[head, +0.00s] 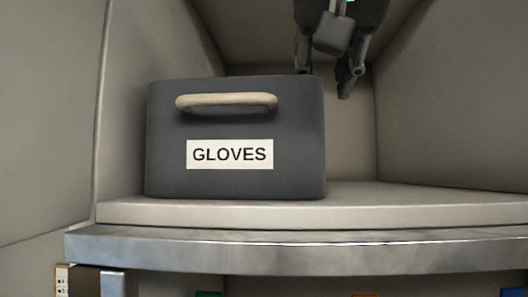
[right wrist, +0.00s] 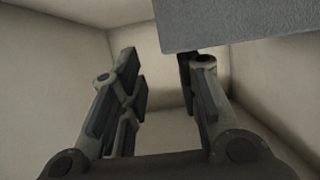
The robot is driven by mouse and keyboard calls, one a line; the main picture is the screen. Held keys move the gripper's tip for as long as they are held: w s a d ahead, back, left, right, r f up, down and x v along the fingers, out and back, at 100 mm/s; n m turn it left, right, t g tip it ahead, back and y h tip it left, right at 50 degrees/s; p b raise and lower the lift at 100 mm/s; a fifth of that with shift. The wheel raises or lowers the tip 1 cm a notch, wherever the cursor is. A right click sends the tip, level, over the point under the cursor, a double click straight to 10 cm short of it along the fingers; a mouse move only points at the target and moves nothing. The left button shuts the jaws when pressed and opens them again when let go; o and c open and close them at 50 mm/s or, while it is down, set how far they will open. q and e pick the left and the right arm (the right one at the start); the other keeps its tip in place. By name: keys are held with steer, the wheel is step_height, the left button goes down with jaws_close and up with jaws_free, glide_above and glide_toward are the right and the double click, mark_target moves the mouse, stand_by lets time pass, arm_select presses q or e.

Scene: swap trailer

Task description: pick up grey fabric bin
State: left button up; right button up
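The grey fabric bin (head: 235,175) stands upright on a shelf in the head view, with a tan handle (head: 227,101) and a white "GLOVES" label on its front. My right gripper (head: 325,78) hangs from the top of the head view, above and beside the bin's right top corner. Its two fingers are apart with nothing between them. In the right wrist view the open gripper (right wrist: 160,65) shows large, and a grey surface that looks like the bin (right wrist: 240,22) fills the upper right, close to one fingertip. I cannot tell if they touch. My left gripper is not in view.
The bin sits in a beige-walled compartment, near its left wall (head: 150,50). The shelf (head: 420,203) is clear to the right of the bin. A metal edge (head: 300,255) runs along the front. Partly seen coloured items lie below it.

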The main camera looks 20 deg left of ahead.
steer(key=p+x, duration=0.1)
steer(key=x, duration=0.3)
steer(key=a+p+x, duration=0.1)
steer(key=x, duration=0.2)
steer(key=shift+a+r+p, duration=0.1)
steer(key=shift+r+p, duration=0.25)
steer(key=shift+r, duration=0.05)
steer(key=shift+w+f, duration=0.1)
steer(key=shift+w, duration=0.05)
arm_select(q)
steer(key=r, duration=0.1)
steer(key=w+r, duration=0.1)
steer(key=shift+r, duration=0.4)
arm_select(e)
steer(key=shift+s, duration=0.3)
steer(key=shift+c, duration=1.2)
jaws_close()
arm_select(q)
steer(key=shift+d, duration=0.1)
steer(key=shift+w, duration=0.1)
